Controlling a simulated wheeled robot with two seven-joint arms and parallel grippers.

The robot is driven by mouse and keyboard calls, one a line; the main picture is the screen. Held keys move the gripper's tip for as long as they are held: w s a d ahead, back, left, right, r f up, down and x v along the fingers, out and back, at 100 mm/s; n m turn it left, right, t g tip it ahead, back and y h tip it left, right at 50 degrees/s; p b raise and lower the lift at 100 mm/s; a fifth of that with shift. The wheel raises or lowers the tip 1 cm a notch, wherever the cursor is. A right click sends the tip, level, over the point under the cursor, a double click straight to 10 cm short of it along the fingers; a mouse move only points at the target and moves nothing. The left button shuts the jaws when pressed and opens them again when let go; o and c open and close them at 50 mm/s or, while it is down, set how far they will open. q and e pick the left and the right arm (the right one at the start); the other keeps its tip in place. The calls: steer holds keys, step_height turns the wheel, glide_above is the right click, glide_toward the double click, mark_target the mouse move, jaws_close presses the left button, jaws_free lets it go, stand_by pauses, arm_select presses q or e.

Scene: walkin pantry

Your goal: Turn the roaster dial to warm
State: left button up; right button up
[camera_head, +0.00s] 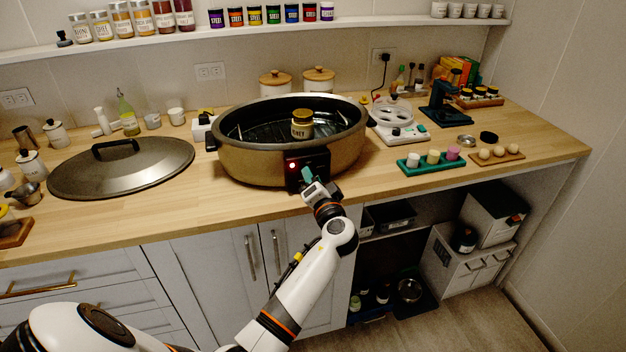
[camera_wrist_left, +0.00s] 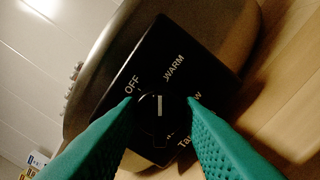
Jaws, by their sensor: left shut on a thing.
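The roaster (camera_head: 235,168) is a large bronze oval pan with a dark rim, standing open on the counter. Its black control panel (camera_head: 319,158) faces front, with a lit red light (camera_head: 292,166). In the left wrist view the panel (camera_wrist_left: 205,90) reads OFF at upper left and WARM at upper right; lower lettering is partly hidden. The round black dial (camera_wrist_left: 152,119) has a white pointer mark, pointing up in the picture between OFF and WARM. My left gripper (camera_head: 308,177) has its teal fingers on either side of the dial, shut on it. My right gripper is out of view.
A honey jar (camera_head: 302,124) is inside the roaster. The roaster lid (camera_head: 121,169) lies on the counter at left. A white appliance (camera_head: 397,122) and a green tray (camera_head: 429,165) with small cylinders stand to the right. The counter front edge is below the panel.

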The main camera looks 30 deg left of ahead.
arm_select(q)
steer(key=shift+m+p, duration=0.35)
steer(key=shift+m, duration=1.15)
steer(key=shift+f, duration=0.1)
steer(key=o, duration=1)
steer(key=shift+d, duration=0.1)
steer(key=b+v, duration=0.3)
steer(key=v, duration=0.9)
